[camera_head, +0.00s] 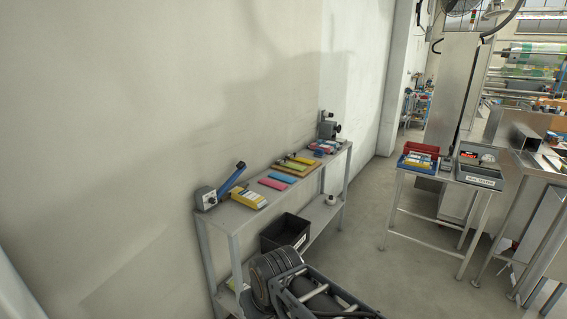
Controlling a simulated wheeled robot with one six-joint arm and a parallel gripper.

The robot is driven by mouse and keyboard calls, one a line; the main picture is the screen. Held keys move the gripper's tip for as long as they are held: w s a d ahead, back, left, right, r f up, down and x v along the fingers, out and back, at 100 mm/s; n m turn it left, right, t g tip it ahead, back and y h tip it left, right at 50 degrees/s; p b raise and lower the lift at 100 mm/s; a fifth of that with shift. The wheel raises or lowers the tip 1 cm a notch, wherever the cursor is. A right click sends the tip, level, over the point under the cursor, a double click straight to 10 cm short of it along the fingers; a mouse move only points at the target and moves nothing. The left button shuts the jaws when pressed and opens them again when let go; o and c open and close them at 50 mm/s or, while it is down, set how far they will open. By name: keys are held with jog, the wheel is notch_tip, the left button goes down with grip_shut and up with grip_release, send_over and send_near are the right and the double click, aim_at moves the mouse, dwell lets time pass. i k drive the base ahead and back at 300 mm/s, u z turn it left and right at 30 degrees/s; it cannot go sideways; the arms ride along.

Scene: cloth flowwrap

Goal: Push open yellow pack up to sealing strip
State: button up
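A yellow pack with a white part (251,197) lies on the narrow metal bench along the wall, near its left end. Just left of it stands a sealer with a light grey end box (206,198) and a raised blue lever arm (232,177). The pack lies beside the sealer; whether they touch is too small to tell. No separate sealing strip can be made out, and the pack's open end cannot be told. My gripper's fingertips are not visible.
Pink and blue flat packs (281,178) lie right of the yellow pack, then a wooden board (291,168) with coloured packs. A black bin (285,233) sits on the lower shelf. A second table (432,179) stands right; floor between is clear.

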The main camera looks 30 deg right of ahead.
aim_at(253, 200)
jog(key=z, duration=0.5)
jog(key=i, duration=1.5)
jog(key=u, duration=0.5)
